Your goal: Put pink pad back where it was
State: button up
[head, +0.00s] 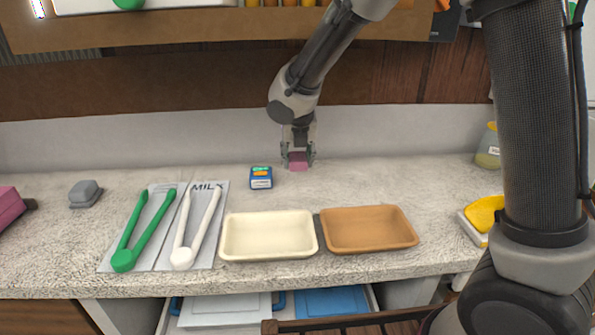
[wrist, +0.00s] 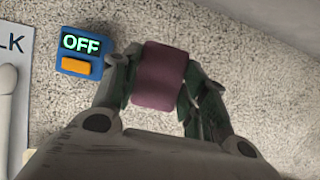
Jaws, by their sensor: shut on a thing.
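The pink pad (head: 298,162) is a small block between the fingers of my gripper (head: 298,157) at the back of the counter. In the wrist view the pad (wrist: 160,77) sits between the two fingertips (wrist: 158,88), and my gripper is shut on it. The pad is at or just above the counter surface; I cannot tell whether it touches. A blue device (head: 261,177) stands just left of my gripper. Its display reads OFF in the wrist view (wrist: 82,50).
A cream tray (head: 226,250) and a brown tray (head: 370,248) stand at the front. Green tongs (head: 146,231) and white tongs (head: 182,258) lie on sheets at left. A grey object (head: 85,193) is further left. A yellow item (head: 485,214) is at right.

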aim_at(298, 159)
notch_tip(298, 159, down, 4)
jog(key=shift+f, duration=0.1)
jog(key=shift+w+a+f, duration=0.1)
jog(key=shift+w+f, duration=0.05)
jog(key=shift+f, duration=0.3)
jog(key=shift+f, duration=0.2)
jog(key=o, duration=1)
jog(key=v, duration=0.8)
jog(key=shift+w, duration=0.1)
